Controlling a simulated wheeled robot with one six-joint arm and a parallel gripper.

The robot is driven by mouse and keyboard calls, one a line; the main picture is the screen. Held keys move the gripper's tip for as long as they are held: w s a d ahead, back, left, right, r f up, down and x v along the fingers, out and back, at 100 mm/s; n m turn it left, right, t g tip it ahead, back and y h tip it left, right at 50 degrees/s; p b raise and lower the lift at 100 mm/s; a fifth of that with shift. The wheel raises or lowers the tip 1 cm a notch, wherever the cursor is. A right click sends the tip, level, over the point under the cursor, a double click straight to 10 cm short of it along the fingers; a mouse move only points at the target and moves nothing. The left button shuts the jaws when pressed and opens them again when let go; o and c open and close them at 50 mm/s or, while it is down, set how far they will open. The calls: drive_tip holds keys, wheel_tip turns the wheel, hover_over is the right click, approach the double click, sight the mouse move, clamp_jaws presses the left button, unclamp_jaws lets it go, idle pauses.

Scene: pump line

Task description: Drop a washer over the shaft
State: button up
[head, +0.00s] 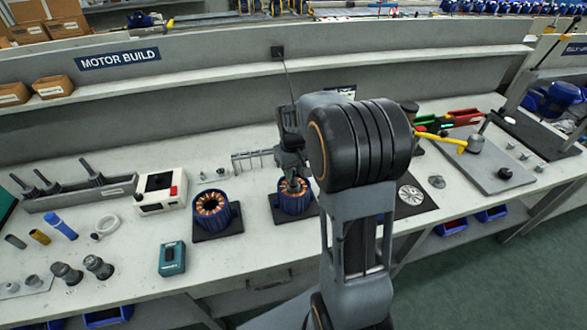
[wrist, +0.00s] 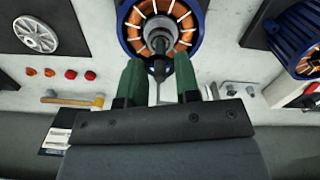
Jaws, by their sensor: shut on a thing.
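A blue motor housing with copper windings (head: 295,203) stands on a dark pad in mid-bench, and it also fills the top of the wrist view (wrist: 128,30). The shaft (wrist: 158,45) shows near its centre, pointing toward the camera. My gripper (head: 292,182) is right over this housing in the head view. In the wrist view its two green fingers (wrist: 159,62) stand on either side of the shaft line. They are shut on a small grey ring, seemingly the washer (wrist: 160,27). I cannot tell whether the ring is around the shaft or just above it.
A second blue motor housing (head: 211,214) stands on a pad to the left. A white box (head: 161,191) and a teal box (head: 172,258) are further left. A grey slotted disc (head: 411,195) lies to the right.

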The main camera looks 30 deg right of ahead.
sight(294, 170)
drive_tip(key=shift+f, duration=0.45)
drive_tip(key=o, duration=0.8)
drive_tip(key=shift+o, duration=0.5)
drive_tip(key=shift+o, duration=0.8)
drive_tip(key=shift+r, duration=0.2)
drive_tip(key=shift+r+p, duration=1.8)
drive_tip(key=shift+r, duration=0.65)
